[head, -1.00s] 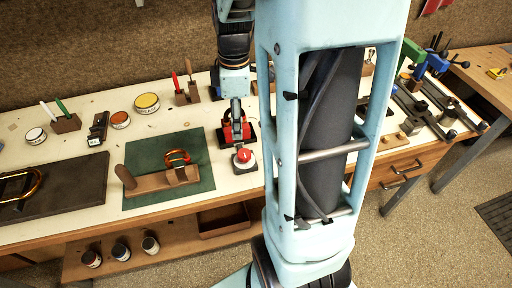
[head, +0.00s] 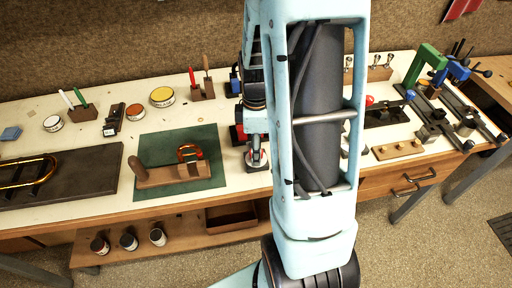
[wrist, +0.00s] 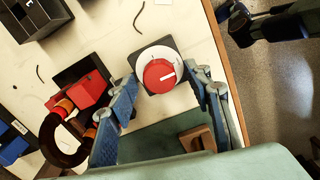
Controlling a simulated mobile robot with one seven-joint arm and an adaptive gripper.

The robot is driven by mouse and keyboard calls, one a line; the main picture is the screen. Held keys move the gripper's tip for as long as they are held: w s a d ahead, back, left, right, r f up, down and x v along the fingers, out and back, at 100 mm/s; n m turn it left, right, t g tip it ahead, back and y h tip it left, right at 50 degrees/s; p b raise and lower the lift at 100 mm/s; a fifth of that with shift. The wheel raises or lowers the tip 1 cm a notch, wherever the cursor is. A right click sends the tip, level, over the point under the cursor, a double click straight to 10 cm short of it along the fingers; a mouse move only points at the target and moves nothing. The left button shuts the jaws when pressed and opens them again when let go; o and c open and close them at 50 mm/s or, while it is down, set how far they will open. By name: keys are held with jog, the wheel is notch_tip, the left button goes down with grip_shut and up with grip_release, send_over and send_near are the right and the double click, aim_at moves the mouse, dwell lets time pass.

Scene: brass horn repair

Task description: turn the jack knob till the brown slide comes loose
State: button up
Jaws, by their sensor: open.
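The jack knob, a red cap (wrist: 159,75) with a white pointer line on a white dial, sits on a dark square base. It also shows under the gripper in the head view (head: 257,159). My gripper (wrist: 160,82) is open, with one blue-grey finger on each side of the knob. I cannot tell whether either finger touches it. The brown slide (wrist: 58,150), a dark curved tube with orange ends, lies beside a red block (wrist: 90,90) left of the fingers in the wrist view. In the head view my arm and gripper hide most of this area.
A green mat (head: 212,185) with a wooden stand (head: 167,177) bearing an orange slide lies left of the gripper. A dark box (wrist: 38,12) stands at the wrist view's upper left. The bench edge (wrist: 224,70) is close right of the knob there.

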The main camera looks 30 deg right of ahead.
jog(key=shift+c, duration=0.5)
jog(key=c, duration=1)
jog(key=shift+c, duration=0.2)
jog(key=shift+m, duration=0.3)
